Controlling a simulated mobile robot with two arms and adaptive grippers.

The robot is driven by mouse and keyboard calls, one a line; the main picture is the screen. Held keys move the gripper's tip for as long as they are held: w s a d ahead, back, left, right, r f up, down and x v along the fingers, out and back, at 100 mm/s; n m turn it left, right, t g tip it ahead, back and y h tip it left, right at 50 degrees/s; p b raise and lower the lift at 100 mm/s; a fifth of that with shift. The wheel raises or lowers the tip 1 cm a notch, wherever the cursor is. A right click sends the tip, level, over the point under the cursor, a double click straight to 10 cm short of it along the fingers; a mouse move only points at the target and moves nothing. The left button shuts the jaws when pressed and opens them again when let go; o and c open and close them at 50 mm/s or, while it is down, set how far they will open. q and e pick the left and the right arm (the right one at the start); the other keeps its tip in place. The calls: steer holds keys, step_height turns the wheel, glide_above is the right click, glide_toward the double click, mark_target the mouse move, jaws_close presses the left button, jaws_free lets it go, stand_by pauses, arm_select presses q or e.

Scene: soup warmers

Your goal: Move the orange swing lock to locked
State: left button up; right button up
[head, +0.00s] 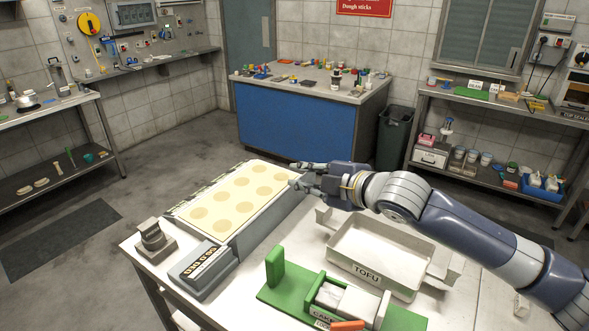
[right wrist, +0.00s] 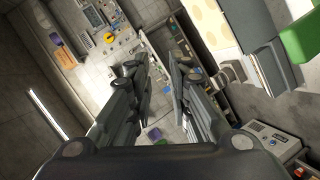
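An orange piece (head: 348,325), which looks like the swing lock, lies at the front end of a green fixture (head: 275,268) at the bottom edge of the head view. A pale block sits in this fixture, with partly cut-off labels in front. Whether the lock is locked cannot be told. My right gripper (head: 293,175) is above the far right corner of a dotted cream board, well behind and apart from the lock. Its fingers are spread and empty, as the right wrist view (right wrist: 160,75) also shows. My left gripper is not in view.
A white TOFU tray (head: 367,273) stands right of the fixture, below my right arm. The dotted cream board (head: 235,204), a grey button box (head: 203,268) and a grey knob device (head: 153,238) are on the left. Some bare white tabletop shows between them.

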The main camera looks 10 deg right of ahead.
steer(key=shift+w+a+r+n+t+y, duration=0.1)
steer(key=shift+a+r+n+t+y, duration=0.15)
steer(key=shift+a+r, duration=0.3)
steer(key=shift+w+a+r+n+t+y, duration=0.15)
steer(key=shift+a+r+n+y, duration=0.15)
steer(key=shift+r, duration=0.4)
